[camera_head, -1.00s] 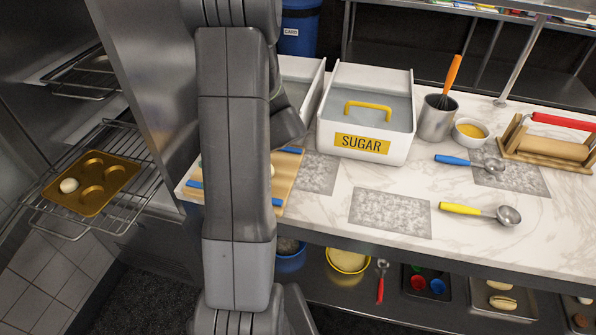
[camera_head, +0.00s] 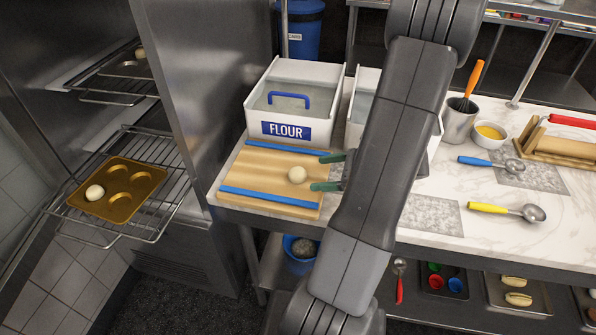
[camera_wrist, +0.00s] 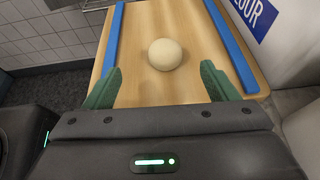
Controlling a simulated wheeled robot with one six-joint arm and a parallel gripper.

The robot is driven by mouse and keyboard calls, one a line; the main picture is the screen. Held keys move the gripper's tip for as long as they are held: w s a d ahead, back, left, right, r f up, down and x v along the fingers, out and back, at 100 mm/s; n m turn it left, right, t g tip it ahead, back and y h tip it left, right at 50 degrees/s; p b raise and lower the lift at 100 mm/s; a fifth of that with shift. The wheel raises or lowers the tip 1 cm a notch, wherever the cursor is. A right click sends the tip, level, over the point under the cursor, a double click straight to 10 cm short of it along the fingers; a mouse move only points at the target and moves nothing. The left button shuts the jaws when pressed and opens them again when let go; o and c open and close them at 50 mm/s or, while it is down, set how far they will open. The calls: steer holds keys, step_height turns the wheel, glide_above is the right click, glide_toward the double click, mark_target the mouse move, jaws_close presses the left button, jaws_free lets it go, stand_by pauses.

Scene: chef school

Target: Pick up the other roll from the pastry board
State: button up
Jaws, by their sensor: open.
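A pale round roll (camera_head: 297,174) sits on the wooden pastry board (camera_head: 245,176), between its two blue side strips, toward the board's right end. My gripper (camera_head: 325,172) is open at the right edge of the board, with its green fingertips just short of the roll on either side of its line. In the wrist view the roll (camera_wrist: 165,54) lies ahead of and between the open fingers (camera_wrist: 158,82), not touching them. Another roll (camera_head: 95,192) sits in one cup of the golden muffin tin (camera_head: 133,203) on the oven rack at the left.
A white flour bin (camera_head: 287,105) with a blue handle stands right behind the board. A steel cabinet wall (camera_head: 200,80) rises left of the board. Yellow (camera_head: 490,208) and blue (camera_head: 482,161) scoops lie on the marble counter at the right.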

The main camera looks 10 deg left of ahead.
mark_target(307, 172)
steer(key=shift+w+p+x, duration=0.15)
steer(key=shift+p+x, duration=0.2)
steer(key=shift+x, duration=1.45)
steer(key=shift+w+p+x, duration=0.15)
steer(key=shift+p+x, duration=0.2)
steer(key=shift+x, duration=1.4)
steer(key=shift+c, duration=0.4)
steer(key=c, duration=1)
